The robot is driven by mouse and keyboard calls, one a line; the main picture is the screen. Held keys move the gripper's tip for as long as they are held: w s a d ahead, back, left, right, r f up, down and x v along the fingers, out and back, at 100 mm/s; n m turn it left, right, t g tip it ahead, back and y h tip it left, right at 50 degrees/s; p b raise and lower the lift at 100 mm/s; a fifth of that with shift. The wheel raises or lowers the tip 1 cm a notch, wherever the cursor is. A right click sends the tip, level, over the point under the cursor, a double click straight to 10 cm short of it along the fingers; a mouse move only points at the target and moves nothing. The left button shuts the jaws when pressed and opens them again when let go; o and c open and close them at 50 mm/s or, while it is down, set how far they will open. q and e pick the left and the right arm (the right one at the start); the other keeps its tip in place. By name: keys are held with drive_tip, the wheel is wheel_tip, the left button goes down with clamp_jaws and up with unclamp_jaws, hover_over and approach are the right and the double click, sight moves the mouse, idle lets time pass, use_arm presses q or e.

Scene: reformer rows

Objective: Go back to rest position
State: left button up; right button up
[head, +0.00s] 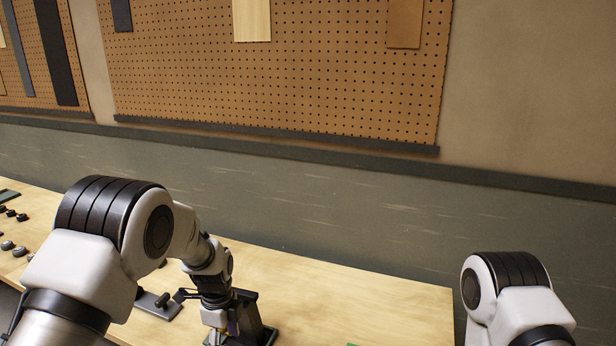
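My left arm comes in from the left and bends down to the wooden bench (370,300). Its wrist end and the top of my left gripper (215,335) show at the bottom edge, close beside a black stand (258,325). The fingertips are cut off by the frame, so I cannot tell whether it is open, shut or holding something. Only the white and black elbow of my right arm shows at the lower right. My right gripper is out of view.
A flat dark plate with a knob (160,304) lies left of the stand. Several small dark pieces (10,213) lie at the far left. A green edge (352,344) shows at the bottom. The bench is clear on the right. A pegboard wall (330,70) stands behind.

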use_arm(q)
drive_tip(key=s+a+f+n+g+b, duration=0.15)
drive_tip(key=s+f+b, duration=0.25)
drive_tip(key=s+f, duration=0.5)
drive_tip(key=s+a+f+g+b, duration=0.25)
drive_tip(key=s+f, duration=0.35)
drive_tip(key=f, duration=0.5)
drive_tip(key=s+a+f+n+t+b, duration=0.1)
drive_tip(key=s+f+n+t+b, duration=0.1)
drive_tip(key=s+n, duration=0.7)
drive_tip(key=s+a+f+n+t+b, duration=0.2)
drive_tip(key=s+f+n+b, duration=0.2)
drive_tip(key=s+f+n, duration=0.3)
drive_tip(key=s+n, duration=0.2)
drive_tip(key=n, duration=0.1)
drive_tip(key=shift+s+f+n+t, duration=0.2)
drive_tip(key=shift+s+n+t, duration=0.1)
drive_tip(key=shift+n, duration=0.05)
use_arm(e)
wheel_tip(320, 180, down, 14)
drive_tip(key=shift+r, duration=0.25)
